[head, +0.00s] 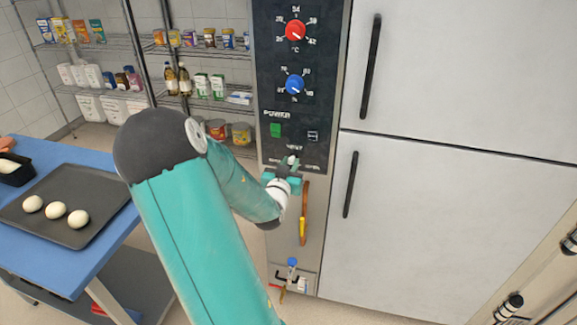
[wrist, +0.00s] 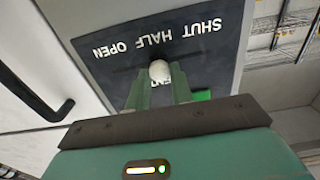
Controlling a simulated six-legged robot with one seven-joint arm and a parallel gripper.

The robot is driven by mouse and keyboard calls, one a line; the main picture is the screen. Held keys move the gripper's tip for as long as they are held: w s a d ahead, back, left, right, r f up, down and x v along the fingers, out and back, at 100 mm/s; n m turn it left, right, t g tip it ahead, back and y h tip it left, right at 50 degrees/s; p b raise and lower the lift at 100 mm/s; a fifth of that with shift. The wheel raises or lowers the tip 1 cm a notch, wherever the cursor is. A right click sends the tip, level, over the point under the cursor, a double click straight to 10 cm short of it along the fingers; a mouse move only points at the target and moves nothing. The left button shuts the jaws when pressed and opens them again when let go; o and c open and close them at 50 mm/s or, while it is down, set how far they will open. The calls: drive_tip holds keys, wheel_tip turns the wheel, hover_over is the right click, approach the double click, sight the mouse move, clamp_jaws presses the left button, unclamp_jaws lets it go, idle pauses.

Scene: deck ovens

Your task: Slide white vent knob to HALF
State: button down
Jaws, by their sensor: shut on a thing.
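The white vent knob (wrist: 160,72) is a small round knob on the dark control panel (wrist: 95,65). In the wrist view it lies between the fingertips of my gripper (wrist: 159,84), which is shut on it. The panel print looks upside down there. The knob stands roughly in line with the HALF label (wrist: 157,39), between SHUT (wrist: 206,25) and OPEN (wrist: 110,49); the exact offset is hard to tell. The VENT label is partly hidden by the fingers. In the head view, the knob (head: 291,160) shows just above my gripper (head: 288,167), under the VENT print.
Above are a red dial (head: 295,30), a blue dial (head: 294,84) and a green power switch (head: 275,130). An orange-brown handle (head: 304,213) hangs below. White doors with black handles (head: 350,184) stand right. A blue table (head: 108,180) with a tray of dough balls stands left.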

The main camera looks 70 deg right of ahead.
drive_tip(key=shift+s, duration=0.15)
drive_tip(key=c, duration=1.2)
unclamp_jaws()
drive_tip(key=shift+c, duration=0.2)
drive_tip(key=shift+a, duration=0.2)
